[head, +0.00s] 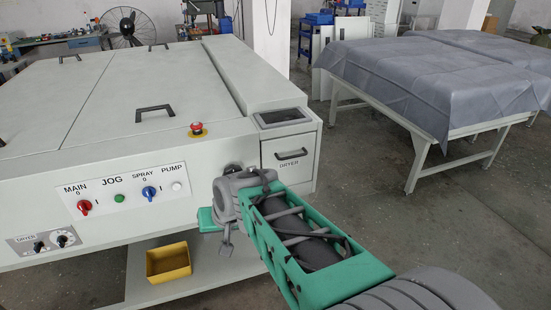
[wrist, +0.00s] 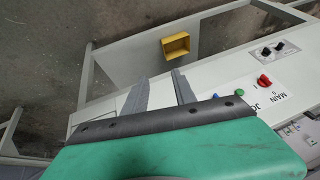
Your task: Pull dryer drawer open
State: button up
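The dryer drawer (head: 285,165) is at the right end of the pale machine front in the head view. It has a dark bar handle (head: 291,154) with the label DRYER below it, and it looks shut. My gripper (wrist: 158,76) shows two grey fingers spread apart with nothing between them in the wrist view. In the head view my arm reaches toward the machine, left of and below the drawer, with the hand mostly hidden behind the wrist. The gripper is apart from the handle. I cannot make out the drawer in the wrist view.
The control panel (head: 125,190) with red, green, blue and white controls is left of my arm. A yellow bin (head: 169,263) sits on the low shelf. A red emergency button (head: 197,129) is on the machine top. A cloth-covered table (head: 425,165) stands right, with open floor before it.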

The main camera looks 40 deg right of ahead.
jog(key=w+d+f+m+t, duration=0.1)
jog(key=w+d+m+t, duration=0.1)
jog(key=w+d+m, duration=0.4)
jog(key=m+t+h, duration=0.5)
jog(key=m+t, duration=0.2)
jog(key=m, duration=0.5)
send_near(293, 157)
jog(key=x, duration=0.3)
jog(key=p+x, duration=0.1)
jog(key=x, duration=0.6)
jog(key=shift+w+d+f, duration=0.1)
jog(key=shift+w+d, duration=0.05)
jog(key=shift+w, duration=0.15)
jog(key=shift+c, duration=0.2)
grip_shut()
